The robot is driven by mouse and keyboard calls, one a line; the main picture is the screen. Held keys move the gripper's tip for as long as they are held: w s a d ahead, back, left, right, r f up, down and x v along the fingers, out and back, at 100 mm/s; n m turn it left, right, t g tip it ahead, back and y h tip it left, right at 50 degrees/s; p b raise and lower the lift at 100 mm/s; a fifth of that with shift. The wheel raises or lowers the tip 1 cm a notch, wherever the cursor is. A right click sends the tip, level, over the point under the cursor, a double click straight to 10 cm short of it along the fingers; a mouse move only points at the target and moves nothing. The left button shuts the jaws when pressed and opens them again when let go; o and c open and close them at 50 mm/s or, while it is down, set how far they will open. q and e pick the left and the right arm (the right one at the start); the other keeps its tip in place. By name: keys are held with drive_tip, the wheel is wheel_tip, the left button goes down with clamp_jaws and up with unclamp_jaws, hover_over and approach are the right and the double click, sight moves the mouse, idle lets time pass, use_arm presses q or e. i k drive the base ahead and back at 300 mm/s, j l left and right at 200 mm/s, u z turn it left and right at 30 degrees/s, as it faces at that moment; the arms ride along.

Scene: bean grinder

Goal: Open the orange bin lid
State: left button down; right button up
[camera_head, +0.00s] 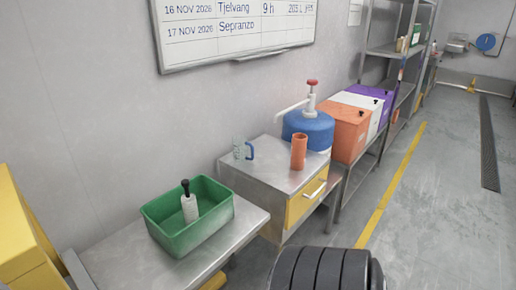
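The orange bin (345,136) stands on a metal bench along the wall, just right of the blue jug. Its lid (337,112) lies flat on top and looks closed. A small dark knob shows at the lid's right edge. A white bin (372,103) and a purple bin (386,103) stand beside it, farther back. Neither of my grippers is in view. A black ribbed part at the bottom edge looks like part of my own body.
A blue jug (308,130) with a red-topped pump, an orange cup (299,153) and a clear mug (239,149) stand on a metal cabinet. A green tub (165,240) holds a grinder (189,207). The floor (440,200) to the right is clear.

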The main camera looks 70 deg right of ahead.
sight(354, 115)
drive_tip(key=z, duration=2.85)
drive_tip(key=i+l, duration=0.2)
drive_tip(key=i, duration=0.35)
